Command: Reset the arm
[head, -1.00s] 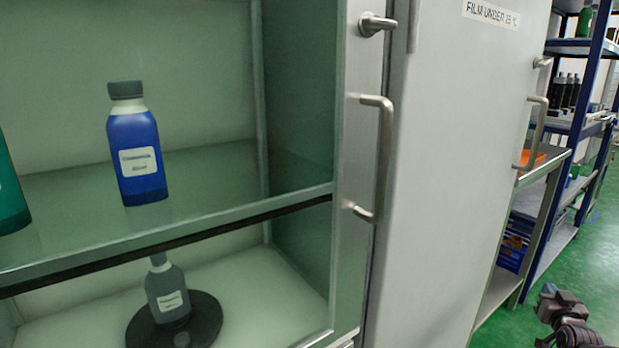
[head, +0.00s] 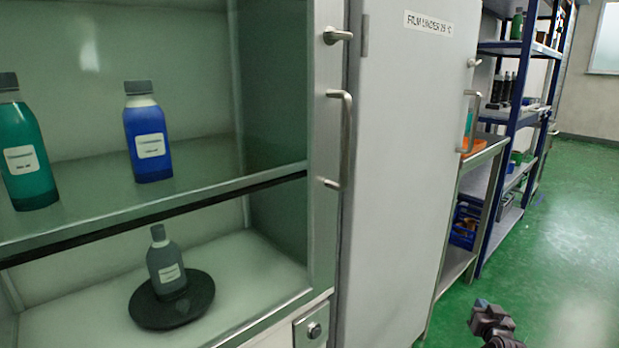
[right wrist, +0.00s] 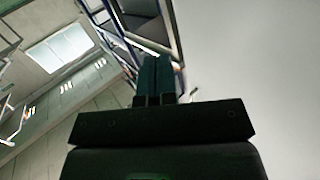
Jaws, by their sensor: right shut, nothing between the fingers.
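My right gripper (head: 483,308) shows at the lower right of the head view, over the green floor and apart from the cabinet and shelves. In the right wrist view its two fingers (right wrist: 156,75) lie together with nothing between them, so it is shut and empty. The room's ceiling and window show beyond it. My left gripper is in neither view.
A cabinet (head: 326,220) on the left holds a teal bottle (head: 27,160), a blue bottle (head: 148,125) and a grey bottle (head: 164,262) on a dark round base (head: 150,312). A grey door panel (head: 400,180) stands beside it. Blue shelving (head: 509,118) is behind. Green floor (head: 570,220) is clear at right.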

